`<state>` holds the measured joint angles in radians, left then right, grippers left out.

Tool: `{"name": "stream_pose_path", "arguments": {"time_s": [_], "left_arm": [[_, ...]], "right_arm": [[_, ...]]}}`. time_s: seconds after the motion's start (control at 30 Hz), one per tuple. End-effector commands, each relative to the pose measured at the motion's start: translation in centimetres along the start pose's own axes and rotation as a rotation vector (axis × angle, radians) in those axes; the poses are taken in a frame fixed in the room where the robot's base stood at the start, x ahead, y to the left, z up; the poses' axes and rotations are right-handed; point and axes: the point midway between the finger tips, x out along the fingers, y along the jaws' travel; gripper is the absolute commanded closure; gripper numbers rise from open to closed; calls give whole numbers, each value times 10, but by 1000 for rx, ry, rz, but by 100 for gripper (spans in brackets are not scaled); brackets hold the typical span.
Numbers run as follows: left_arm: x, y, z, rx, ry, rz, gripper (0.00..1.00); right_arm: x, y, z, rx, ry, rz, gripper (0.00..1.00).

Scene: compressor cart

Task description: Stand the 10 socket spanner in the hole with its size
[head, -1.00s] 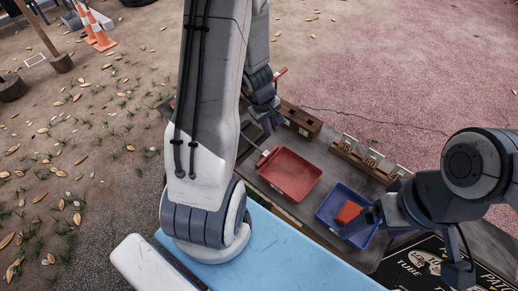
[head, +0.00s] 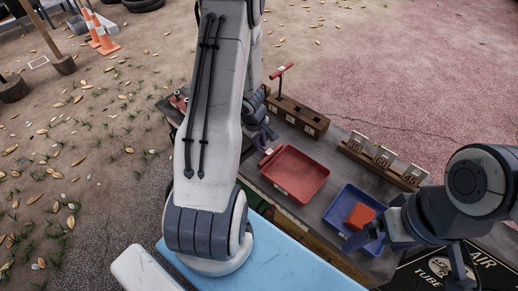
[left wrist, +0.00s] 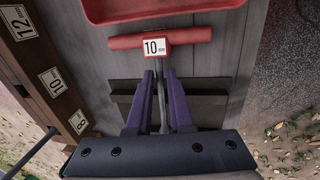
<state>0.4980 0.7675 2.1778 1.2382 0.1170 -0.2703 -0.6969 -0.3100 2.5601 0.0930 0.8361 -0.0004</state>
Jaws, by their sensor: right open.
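The 10 socket spanner has a red T-handle with a 10 mm label (left wrist: 155,45), beside the red tray. In the head view its red handle (head: 269,158) shows at the tray's left edge. In the head view my left gripper (head: 265,137) is partly hidden by my arm. The brown wooden block (head: 299,115) carries labels 12, 10 (left wrist: 54,82) and 8. My right gripper (head: 372,236) is open by the blue tray.
A red-handled spanner (head: 282,70) stands in the block's left end. The red tray (head: 318,178) is empty; the blue tray (head: 330,212) holds an orange-red piece (head: 360,215). A rack with numbered tags (head: 378,166) stands at the back right. More red parts (head: 178,99) lie far left.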

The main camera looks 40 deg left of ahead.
Motion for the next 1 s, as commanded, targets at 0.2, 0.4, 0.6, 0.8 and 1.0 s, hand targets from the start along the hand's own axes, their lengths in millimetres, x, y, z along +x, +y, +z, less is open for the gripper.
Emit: {"name": "stream_pose_path", "arguments": {"time_s": [0.2, 0.4, 0.6, 0.8, 1.0], "left_arm": [[5, 0, 0, 1, 1, 1, 81], [4, 0, 0, 0, 0, 1, 100], [4, 0, 0, 0, 0, 1, 100], [4, 0, 0, 0, 0, 1, 100], [4, 0, 0, 0, 0, 1, 100]], "right_arm": [[3, 0, 0, 0, 0, 0, 0], [3, 0, 0, 0, 0, 0, 0], [3, 0, 0, 0, 0, 0, 0], [3, 0, 0, 0, 0, 0, 0], [3, 0, 0, 0, 0, 0, 0]]}}
